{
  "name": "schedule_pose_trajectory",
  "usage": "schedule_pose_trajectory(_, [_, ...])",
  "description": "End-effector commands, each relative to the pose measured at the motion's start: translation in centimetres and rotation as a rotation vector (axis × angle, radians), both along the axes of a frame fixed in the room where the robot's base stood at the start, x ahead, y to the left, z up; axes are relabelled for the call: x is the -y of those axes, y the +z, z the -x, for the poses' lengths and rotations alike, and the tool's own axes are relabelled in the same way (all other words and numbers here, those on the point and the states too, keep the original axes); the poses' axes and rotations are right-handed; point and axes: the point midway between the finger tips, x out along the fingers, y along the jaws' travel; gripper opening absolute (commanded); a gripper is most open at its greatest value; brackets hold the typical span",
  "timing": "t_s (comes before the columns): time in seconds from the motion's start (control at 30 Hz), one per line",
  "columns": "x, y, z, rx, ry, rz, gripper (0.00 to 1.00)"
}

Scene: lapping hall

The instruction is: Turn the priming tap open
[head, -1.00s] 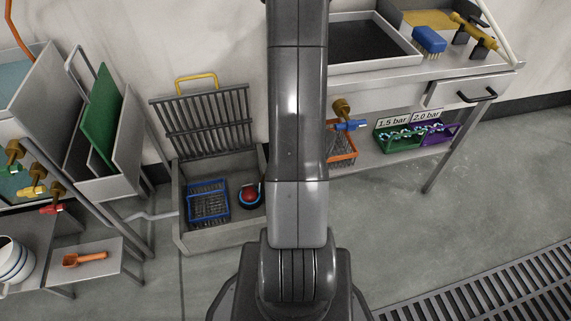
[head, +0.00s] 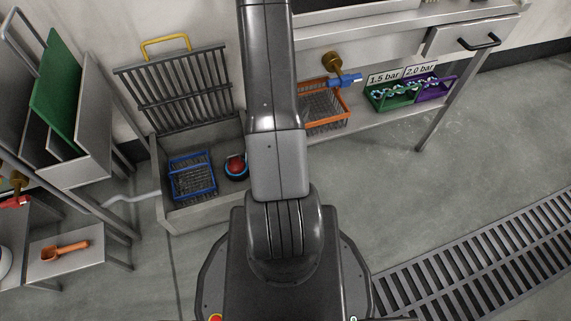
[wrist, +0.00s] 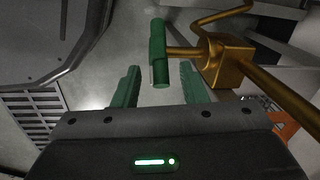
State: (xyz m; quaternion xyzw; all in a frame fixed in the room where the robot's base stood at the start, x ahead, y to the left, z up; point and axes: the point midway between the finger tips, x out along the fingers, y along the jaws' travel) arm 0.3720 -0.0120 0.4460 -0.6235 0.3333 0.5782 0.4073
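The frames do not label which tap is the priming tap. In the wrist view a tap with a green bar handle (wrist: 158,50) and a brass body (wrist: 222,62) is straight ahead. My gripper (wrist: 159,72) is open, with its two green fingers apart. The handle's near end shows between the fingertips, with a gap to each finger; I cannot tell its depth. The head view shows a blue-handled tap (head: 345,79) under the bench and a red-handled tap (head: 14,202) at the left edge. My gripper is outside the head view.
A grey basin (head: 205,216) holds a blue basket (head: 192,178) and a red-topped round item (head: 236,166). An orange scoop (head: 65,251) lies on a small shelf. An orange basket (head: 325,122) and green and purple racks stand under the bench.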

Motion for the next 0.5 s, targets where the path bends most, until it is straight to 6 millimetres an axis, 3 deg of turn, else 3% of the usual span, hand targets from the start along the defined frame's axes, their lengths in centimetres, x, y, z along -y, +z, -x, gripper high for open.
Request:
schedule_pose_trajectory(0.03, [0.0, -1.4, -0.1, 0.0, 0.0, 0.0, 0.39])
schedule_pose_trajectory(0.2, [-0.2, -3.5, -0.3, 0.0, 0.001, 0.0, 0.39])
schedule_pose_trajectory(0.5, [-0.3, -5.0, -0.6, 0.001, 0.001, 0.001, 0.39])
